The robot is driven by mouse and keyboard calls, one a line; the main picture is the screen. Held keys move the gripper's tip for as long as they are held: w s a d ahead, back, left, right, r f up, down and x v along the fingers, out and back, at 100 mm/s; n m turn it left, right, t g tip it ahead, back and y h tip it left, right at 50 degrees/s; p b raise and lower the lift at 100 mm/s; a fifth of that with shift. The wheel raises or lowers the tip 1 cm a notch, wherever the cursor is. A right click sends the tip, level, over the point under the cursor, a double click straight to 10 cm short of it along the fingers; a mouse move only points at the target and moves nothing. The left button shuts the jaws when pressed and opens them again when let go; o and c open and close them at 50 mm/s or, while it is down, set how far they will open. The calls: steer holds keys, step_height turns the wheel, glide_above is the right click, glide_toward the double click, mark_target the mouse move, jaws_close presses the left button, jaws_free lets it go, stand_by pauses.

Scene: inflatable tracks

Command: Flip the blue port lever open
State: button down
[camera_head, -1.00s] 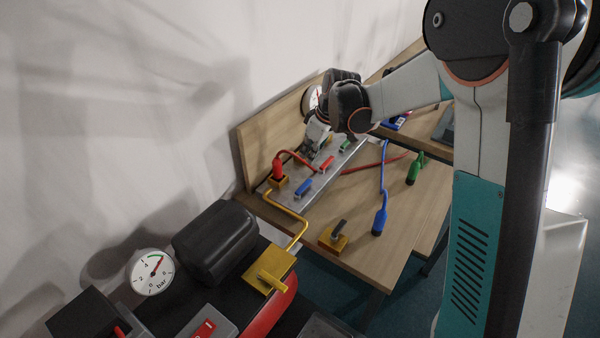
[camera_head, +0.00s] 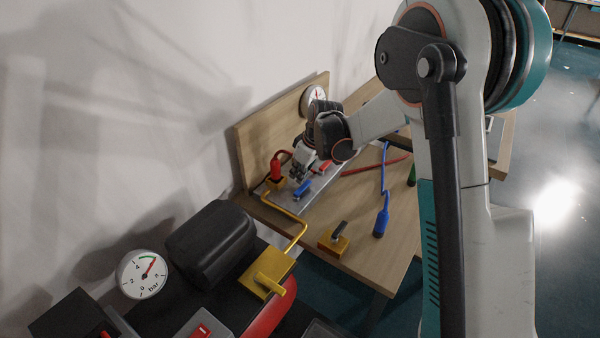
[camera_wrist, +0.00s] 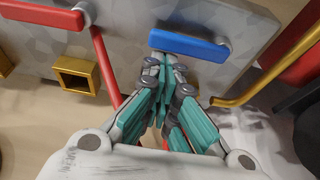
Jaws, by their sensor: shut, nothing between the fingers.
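The blue port lever (camera_head: 303,190) lies on the grey metal plate on the wooden table. In the wrist view the blue lever (camera_wrist: 188,46) lies crosswise, with a grey round pivot at its right end. My gripper (camera_head: 298,178) is just above and beside it. In the wrist view the shut, empty fingertips (camera_wrist: 172,68) are close to the lever's left end. I cannot tell whether they touch it.
A red lever (camera_wrist: 38,14) lies left of the blue one. A red hose plug (camera_head: 276,168) and yellow pipe (camera_head: 285,211) are nearby. A blue hose (camera_head: 382,215) and yellow valve block (camera_head: 333,240) lie on the table. A compressor (camera_head: 211,243) stands in front.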

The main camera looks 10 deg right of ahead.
mark_target(309, 181)
steer(key=shift+s+d+m, duration=0.15)
steer(key=shift+d+m, duration=0.2)
steer(key=shift+m, duration=0.25)
stand_by(0.3)
steer(key=shift+s+d+m+t+h, duration=0.2)
steer(key=shift+d+m, duration=0.1)
steer(key=shift+m, duration=0.3)
steer(key=shift+s+d+m+t+h, duration=0.1)
steer(key=shift+d+m+t+h, duration=0.15)
steer(key=shift+m, duration=0.35)
steer(key=m, duration=0.1)
steer(key=s+d+m+h, duration=0.1)
steer(key=m, duration=0.1)
steer(key=shift+s+d+m, duration=0.2)
steer(key=shift+m, duration=0.1)
steer(key=s+m, duration=0.1)
steer(key=d+m+h, duration=0.1)
steer(key=m, duration=0.1)
steer(key=shift+s+m, duration=0.3)
steer(key=shift+s, duration=0.1)
steer(key=s+m+h, duration=0.1)
steer(key=m, duration=0.1)
steer(key=s+m, duration=0.1)
steer(key=m, duration=0.1)
steer(key=shift+s+d+m+h, duration=0.1)
steer(key=shift+s+m+h, duration=0.1)
steer(key=shift+m+h, duration=0.15)
steer(key=shift+d, duration=0.2)
steer(key=shift+s+d, duration=0.2)
steer(key=shift+d, duration=0.4)
